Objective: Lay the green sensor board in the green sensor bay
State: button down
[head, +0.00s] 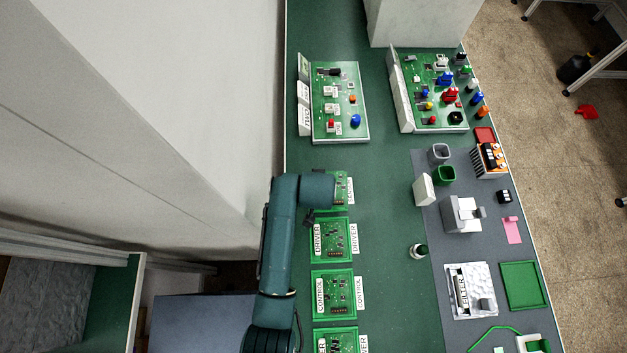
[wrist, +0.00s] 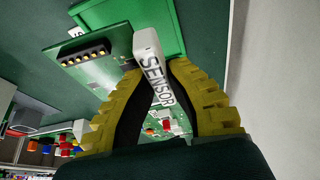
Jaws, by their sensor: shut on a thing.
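The green sensor board (wrist: 105,75) has a black connector with gold contacts and a white upright tab marked SENSOR. My gripper (wrist: 157,68), with yellow ribbed fingers, is shut on that tab. A plain green bay with a raised rim (wrist: 181,25) lies beyond the board in the wrist view. The board covers part of the bay's near side and looks turned relative to it; I cannot tell whether they touch. In the head view my arm hides the gripper, and part of a green board (head: 341,188) shows beside it.
Green boards marked DRIVER (head: 333,240) and CONTROL (head: 333,294) sit in a column below. Two component panels (head: 342,100) (head: 432,95) stand farther back. A grey mat (head: 432,215) with containers and parts lies right. The green table between is mostly clear, except a small bottle (head: 419,251).

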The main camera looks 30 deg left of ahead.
jog(key=shift+w+a+f+n+b, duration=0.4)
jog(key=shift+w+a+f+b, duration=0.1)
jog(key=shift+w+a+f, duration=0.3)
notch_tip(320, 180, down, 5)
jog(key=b, duration=0.5)
jog(key=shift+s, duration=0.1)
jog(key=shift+f+b, duration=0.45)
jog(key=shift+f, duration=0.4)
jog(key=c, duration=1.1)
grip_release()
jog(key=v, duration=1.2)
jog(key=shift+s+d, duration=0.1)
jog(key=shift+d, duration=0.05)
